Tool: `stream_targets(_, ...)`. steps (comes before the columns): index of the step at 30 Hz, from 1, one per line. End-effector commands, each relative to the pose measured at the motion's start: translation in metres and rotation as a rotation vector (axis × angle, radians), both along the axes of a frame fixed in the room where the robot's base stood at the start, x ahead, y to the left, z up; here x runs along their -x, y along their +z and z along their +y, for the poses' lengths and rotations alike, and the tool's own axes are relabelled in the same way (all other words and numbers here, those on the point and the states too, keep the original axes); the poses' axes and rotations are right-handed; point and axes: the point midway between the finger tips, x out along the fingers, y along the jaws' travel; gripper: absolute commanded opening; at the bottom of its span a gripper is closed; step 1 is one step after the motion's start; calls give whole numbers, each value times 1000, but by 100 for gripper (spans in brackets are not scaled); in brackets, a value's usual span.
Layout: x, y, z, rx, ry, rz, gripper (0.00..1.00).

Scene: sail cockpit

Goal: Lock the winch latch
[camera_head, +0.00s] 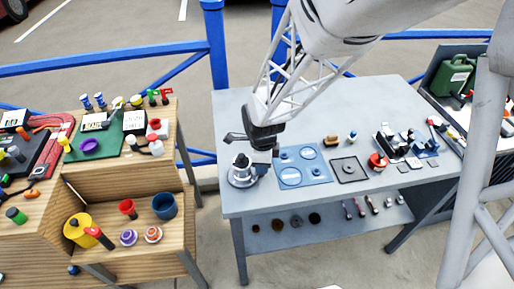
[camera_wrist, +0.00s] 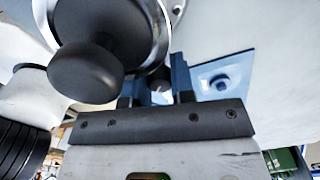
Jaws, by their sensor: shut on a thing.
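The winch (camera_head: 241,172) stands at the left front of the grey table, a silver and dark drum on a round base. A dark handle (camera_head: 236,137) sticks out to the left above it. In the wrist view the winch's silver-rimmed body (camera_wrist: 165,22) fills the top, with a round black knob (camera_wrist: 85,72) in front at left. My gripper (camera_head: 265,162) is at the winch's right side, pointing down. In the wrist view its fingers (camera_wrist: 160,88) are shut on a small part beside the winch, apparently the latch, mostly hidden between them.
A blue plate (camera_head: 303,179) with round outlines lies just right of the winch. A black square frame (camera_head: 349,170), a red knob (camera_head: 377,161) and small parts stand farther right on the table. A wooden bench (camera_head: 110,190) with tools and cups stands at left, across a gap.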

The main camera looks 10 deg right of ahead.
Motion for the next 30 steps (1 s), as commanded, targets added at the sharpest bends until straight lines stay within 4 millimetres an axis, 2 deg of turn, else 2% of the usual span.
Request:
stream_targets(1,3,-6,0,1,-5,8,4)
stream_targets(13,3,-6,0,1,-30,9,4)
stream_targets(30,3,-6,0,2,-379,9,4)
